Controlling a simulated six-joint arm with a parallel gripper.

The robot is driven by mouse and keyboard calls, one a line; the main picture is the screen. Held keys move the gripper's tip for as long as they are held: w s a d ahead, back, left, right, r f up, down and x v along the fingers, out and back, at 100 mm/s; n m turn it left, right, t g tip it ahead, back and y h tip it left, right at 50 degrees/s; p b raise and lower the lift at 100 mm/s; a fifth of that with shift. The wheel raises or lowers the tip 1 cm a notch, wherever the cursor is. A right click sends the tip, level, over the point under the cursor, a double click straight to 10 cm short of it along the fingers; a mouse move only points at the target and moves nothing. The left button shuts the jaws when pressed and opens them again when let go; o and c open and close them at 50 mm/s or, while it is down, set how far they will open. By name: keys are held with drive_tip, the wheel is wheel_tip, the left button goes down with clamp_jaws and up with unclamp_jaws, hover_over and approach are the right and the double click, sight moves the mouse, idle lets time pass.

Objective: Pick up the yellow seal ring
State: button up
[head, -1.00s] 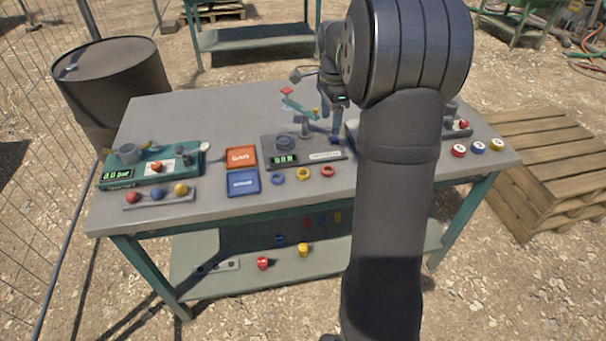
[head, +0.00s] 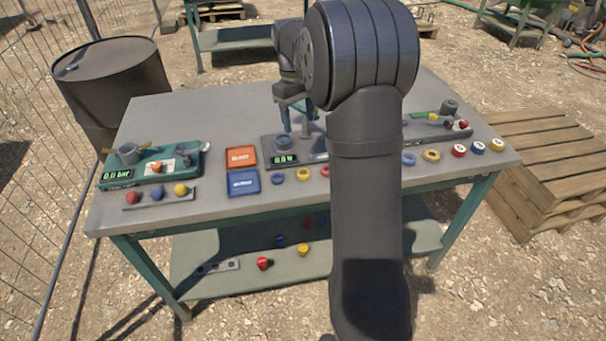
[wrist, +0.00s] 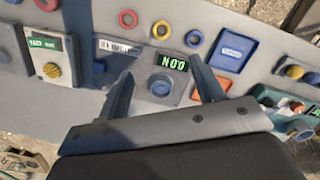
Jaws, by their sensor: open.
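A yellow ring (head: 303,174) lies flat on the table in front of the grey display unit (head: 283,160), between a blue ring (head: 277,178) and a red ring (head: 326,171). In the wrist view the yellow ring (wrist: 161,30) lies beyond the unit's round knob, beside the blue ring (wrist: 194,38) and red ring (wrist: 127,18). A second yellow ring (head: 432,155) lies farther right beside another blue ring (head: 409,159). My gripper (head: 297,122) is open and empty above the back of the display unit; its spread fingers also show in the wrist view (wrist: 163,88).
Orange (head: 241,156) and blue (head: 243,181) trays sit left of the rings. A green gauge unit (head: 150,166) stands at the left. Several round coloured pieces (head: 478,147) line the right front edge. My arm covers the middle right of the table. The back left of the tabletop is clear.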

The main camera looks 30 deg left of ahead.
drive_tip(key=n, duration=0.1)
hover_over(303, 172)
drive_tip(key=f, duration=1.1)
drive_tip(key=shift+a+f, duration=0.25)
drive_tip(key=shift+d+f, duration=0.15)
drive_tip(key=shift+f, duration=2.75)
drive_tip(key=c, duration=1.1)
